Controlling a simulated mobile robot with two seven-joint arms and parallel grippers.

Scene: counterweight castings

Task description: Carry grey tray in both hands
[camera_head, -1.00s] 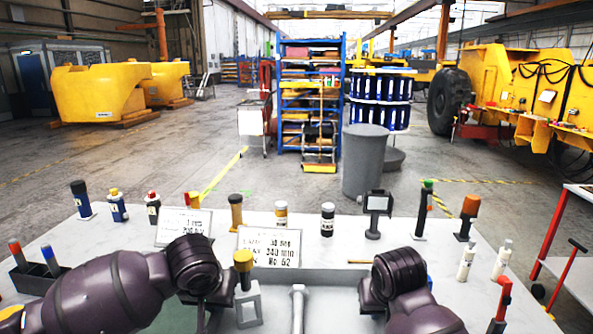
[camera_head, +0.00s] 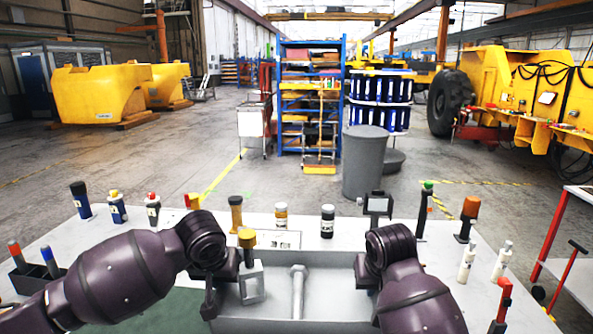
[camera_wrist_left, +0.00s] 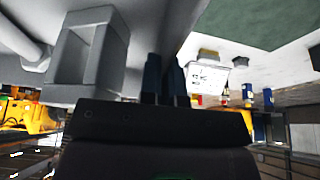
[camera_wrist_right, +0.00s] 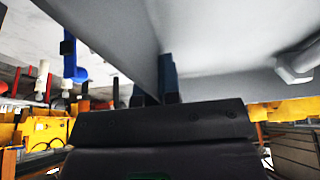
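The grey tray (camera_head: 330,258) is between my two grippers, raised off the table.
The white table (camera_head: 90,242) carries bottles and tools around the tray. A green mat (camera_head: 170,318) lies at lower left. A white sign (camera_head: 277,239) stands just behind the tray. A black-framed stand (camera_head: 377,206) is close to my right gripper.

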